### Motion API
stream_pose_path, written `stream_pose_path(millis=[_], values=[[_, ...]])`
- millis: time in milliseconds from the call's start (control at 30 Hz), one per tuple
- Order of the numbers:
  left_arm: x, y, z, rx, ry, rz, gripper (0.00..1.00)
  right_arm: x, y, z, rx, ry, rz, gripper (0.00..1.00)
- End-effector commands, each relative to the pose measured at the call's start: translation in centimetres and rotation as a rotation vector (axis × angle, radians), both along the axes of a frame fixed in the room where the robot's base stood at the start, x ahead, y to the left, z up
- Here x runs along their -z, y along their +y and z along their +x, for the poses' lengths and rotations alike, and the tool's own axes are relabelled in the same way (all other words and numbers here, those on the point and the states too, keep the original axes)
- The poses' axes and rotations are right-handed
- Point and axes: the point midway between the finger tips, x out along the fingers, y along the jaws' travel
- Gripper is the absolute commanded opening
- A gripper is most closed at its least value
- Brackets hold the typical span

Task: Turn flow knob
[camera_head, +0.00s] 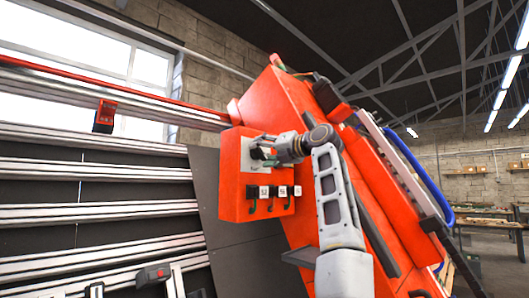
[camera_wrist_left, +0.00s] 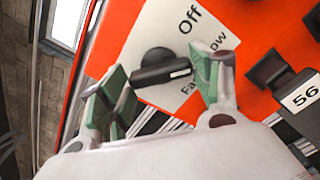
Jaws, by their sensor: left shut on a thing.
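The flow knob (camera_wrist_left: 158,66) is a black knob with a bar-shaped grip on a white label plate (camera_wrist_left: 190,22) in the left wrist view. The plate reads "Off" at the top, with partly hidden words below. My left gripper (camera_wrist_left: 160,78) has its green-padded fingers on either side of the knob and is shut on it. In the head view my left gripper (camera_head: 270,151) reaches the front of the red control box (camera_head: 232,173) and largely hides the knob. My right gripper is in neither view.
A large red machine body (camera_head: 283,100) stands behind. Metal rails (camera_head: 95,170) run along the left.

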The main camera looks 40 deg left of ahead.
Motion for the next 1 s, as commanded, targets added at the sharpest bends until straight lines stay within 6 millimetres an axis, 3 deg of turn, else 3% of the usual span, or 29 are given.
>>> stream_pose_path(millis=[1000], values=[[-0.1, -0.1, 0.1, 0.001, -0.657, -0.057, 0.4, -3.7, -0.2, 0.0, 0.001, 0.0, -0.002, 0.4]])
